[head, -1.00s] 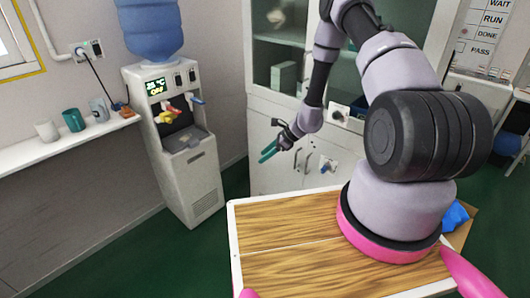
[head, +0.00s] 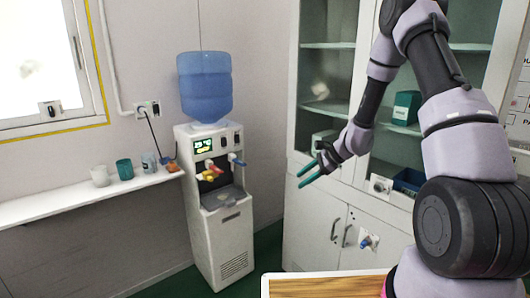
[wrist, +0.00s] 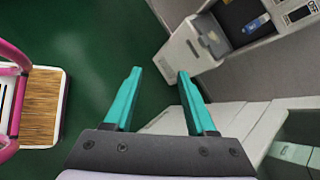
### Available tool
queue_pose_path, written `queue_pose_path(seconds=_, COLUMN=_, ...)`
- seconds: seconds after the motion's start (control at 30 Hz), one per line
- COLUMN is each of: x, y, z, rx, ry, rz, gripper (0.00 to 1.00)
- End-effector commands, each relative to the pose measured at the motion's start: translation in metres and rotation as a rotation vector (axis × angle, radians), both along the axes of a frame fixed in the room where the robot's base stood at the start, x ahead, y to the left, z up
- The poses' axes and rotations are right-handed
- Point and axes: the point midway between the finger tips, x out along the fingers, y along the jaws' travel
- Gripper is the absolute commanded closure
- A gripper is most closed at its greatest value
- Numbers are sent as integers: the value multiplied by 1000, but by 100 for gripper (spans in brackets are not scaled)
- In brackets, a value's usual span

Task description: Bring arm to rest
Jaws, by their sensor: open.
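My gripper (head: 305,176) is held out in front of the white cabinet in the head view, with its teal fingers pointing left. In the wrist view my gripper (wrist: 158,92) has its two teal fingers spread apart with nothing between them. The green floor (wrist: 95,75) shows below and between the fingers. My arm is bent, rising from its base at the right and coming down to the gripper.
A water dispenser (head: 222,222) with a blue bottle (head: 205,88) stands left of the gripper. A white shelf (head: 75,203) holds several cups. The cabinet (head: 318,222) is behind the gripper. My wooden-topped base is at the bottom.

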Motion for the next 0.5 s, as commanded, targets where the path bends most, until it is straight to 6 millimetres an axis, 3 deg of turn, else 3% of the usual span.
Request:
queue_pose_path(seconds=0.03, x=-3, y=0, z=31, rx=-24, ry=-51, rz=49, gripper=44)
queue_pose_path(seconds=0.2, x=-29, y=-2, z=113, rx=-115, ry=-187, rz=207, gripper=44)
queue_pose_path(seconds=0.5, x=-100, y=-15, z=227, rx=-320, ry=-408, rz=449, gripper=44)
